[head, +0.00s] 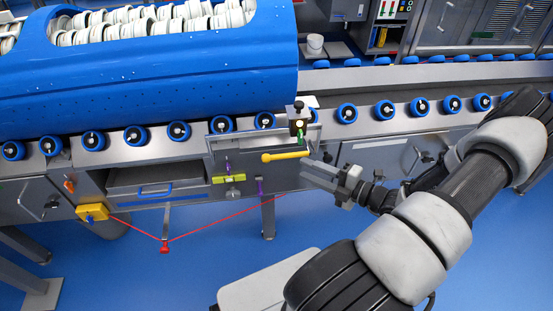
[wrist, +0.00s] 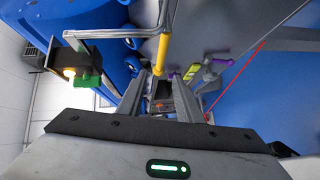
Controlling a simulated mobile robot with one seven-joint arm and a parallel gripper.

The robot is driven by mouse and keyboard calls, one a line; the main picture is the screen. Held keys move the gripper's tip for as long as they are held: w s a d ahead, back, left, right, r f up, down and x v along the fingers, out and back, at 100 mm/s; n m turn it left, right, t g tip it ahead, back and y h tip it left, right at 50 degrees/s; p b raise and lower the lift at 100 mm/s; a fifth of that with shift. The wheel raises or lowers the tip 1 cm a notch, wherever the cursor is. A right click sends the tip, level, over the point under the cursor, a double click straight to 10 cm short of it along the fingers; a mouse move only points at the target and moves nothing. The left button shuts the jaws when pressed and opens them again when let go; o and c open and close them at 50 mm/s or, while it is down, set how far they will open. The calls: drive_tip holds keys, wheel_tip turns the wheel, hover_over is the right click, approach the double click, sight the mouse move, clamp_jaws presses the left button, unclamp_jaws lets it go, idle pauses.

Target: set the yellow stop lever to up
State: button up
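The yellow stop lever (head: 285,156) sticks out sideways from the conveyor's front, lying about level with its round knob at the left end. In the wrist view the yellow lever (wrist: 162,52) runs down from the top, its knob end appearing near the gap between my fingertips. My gripper (head: 314,173) is just right of and slightly below the lever in the head view. Its two fingers are apart and empty in the wrist view (wrist: 158,88). I see no contact with the lever.
A black box with a green part (head: 298,121) stands above the lever. Below are a yellow-green block (head: 228,179), purple handles (head: 260,187) and a red cord (head: 225,221).

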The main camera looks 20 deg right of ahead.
sight(280, 158)
drive_tip(key=b+x, duration=0.2)
drive_tip(key=x, duration=1)
clamp_jaws()
